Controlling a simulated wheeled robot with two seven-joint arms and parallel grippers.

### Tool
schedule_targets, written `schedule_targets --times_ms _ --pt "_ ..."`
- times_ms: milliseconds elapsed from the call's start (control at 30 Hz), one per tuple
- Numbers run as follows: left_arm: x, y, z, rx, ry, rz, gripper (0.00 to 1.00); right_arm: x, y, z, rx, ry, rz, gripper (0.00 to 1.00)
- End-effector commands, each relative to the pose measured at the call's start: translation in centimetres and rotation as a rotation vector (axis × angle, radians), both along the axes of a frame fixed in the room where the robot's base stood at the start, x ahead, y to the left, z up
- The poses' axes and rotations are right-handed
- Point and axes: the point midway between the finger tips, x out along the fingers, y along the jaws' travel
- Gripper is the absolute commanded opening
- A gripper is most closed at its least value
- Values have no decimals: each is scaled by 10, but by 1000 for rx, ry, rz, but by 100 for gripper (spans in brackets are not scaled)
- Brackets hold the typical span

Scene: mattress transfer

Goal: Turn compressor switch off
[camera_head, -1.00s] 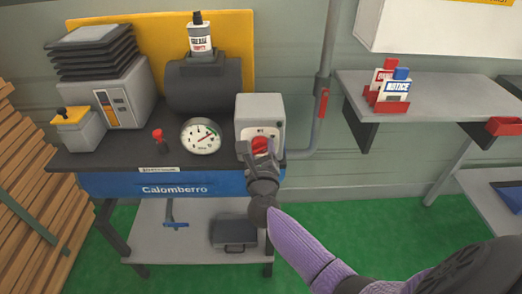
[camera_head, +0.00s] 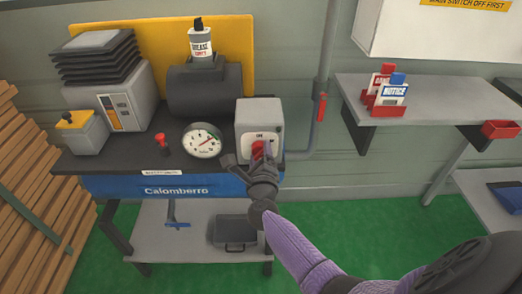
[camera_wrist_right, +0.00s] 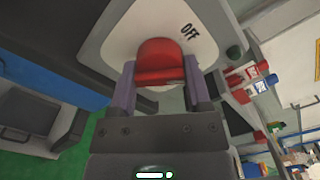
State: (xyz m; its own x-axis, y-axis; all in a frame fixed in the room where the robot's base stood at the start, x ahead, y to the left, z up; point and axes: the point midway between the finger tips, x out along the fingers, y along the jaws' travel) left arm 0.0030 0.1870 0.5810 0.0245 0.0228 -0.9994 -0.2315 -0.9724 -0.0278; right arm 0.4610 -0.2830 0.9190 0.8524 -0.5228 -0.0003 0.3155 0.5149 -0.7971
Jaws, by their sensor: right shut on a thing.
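The compressor switch is a red knob (camera_head: 258,149) on the front of a grey box (camera_head: 258,113) at the bench's right end. In the right wrist view, the red knob (camera_wrist_right: 160,62) sits on a pale plate, with the word OFF (camera_wrist_right: 189,32) at its upper right. My right gripper (camera_head: 262,158) is at the knob. The wrist view shows its two purple fingers (camera_wrist_right: 158,90) on either side of the knob, closed on it. The dark compressor tank (camera_head: 204,88) stands left of the box. My left gripper is out of view.
A round gauge (camera_head: 202,140) and a small red knob (camera_head: 161,143) stand left on the bench (camera_head: 110,163). A pipe with a red lever (camera_head: 321,107) runs up the wall. A shelf (camera_head: 430,95) holds tags at right.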

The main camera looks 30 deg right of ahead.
Motion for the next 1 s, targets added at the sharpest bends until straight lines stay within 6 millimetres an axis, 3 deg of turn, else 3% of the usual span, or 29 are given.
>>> schedule_targets --times_ms 500,1000 --pt "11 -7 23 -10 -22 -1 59 -1 0 1 -377 236 2 3" --pt "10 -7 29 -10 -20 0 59 0 0 0 -552 341 2 3"
